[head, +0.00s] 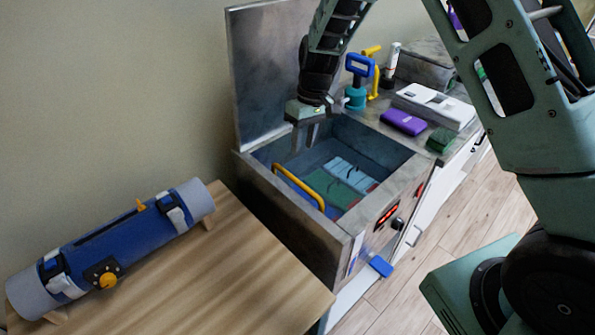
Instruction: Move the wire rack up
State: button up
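An open metal tank (292,225) stands in the middle of the head view, its lid (262,75) raised against the wall. A yellow curved handle (298,184) stands up inside the tank near the left wall. I take it as part of the wire rack; the rack's wires cannot be made out. Flat green and pale blue packs (348,178) lie lower inside the tank. My gripper (306,138) points down over the tank's back left part, above and behind the yellow handle. Its two fingers are apart with nothing seen between them, and it does not appear to touch the handle.
A wooden table (200,270) at left holds a blue-grey cylinder (125,240) with straps. Behind the tank, a counter holds a purple box (403,122), a white device (433,105), a green block (440,140) and a blue-handled pump (357,80). A blue tab (380,265) sticks out at the tank's front.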

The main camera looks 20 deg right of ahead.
aim_at(297, 179)
jog(key=f, duration=0.3)
jog(key=a+f+p, duration=0.1)
jog(key=f, duration=0.3)
jog(key=a+f, duration=0.1)
jog(key=f, duration=0.2)
jog(key=shift+s+f+p, duration=0.15)
jog(key=shift+s+p, duration=0.2)
jog(key=shift+s, duration=0.05)
grip_shut()
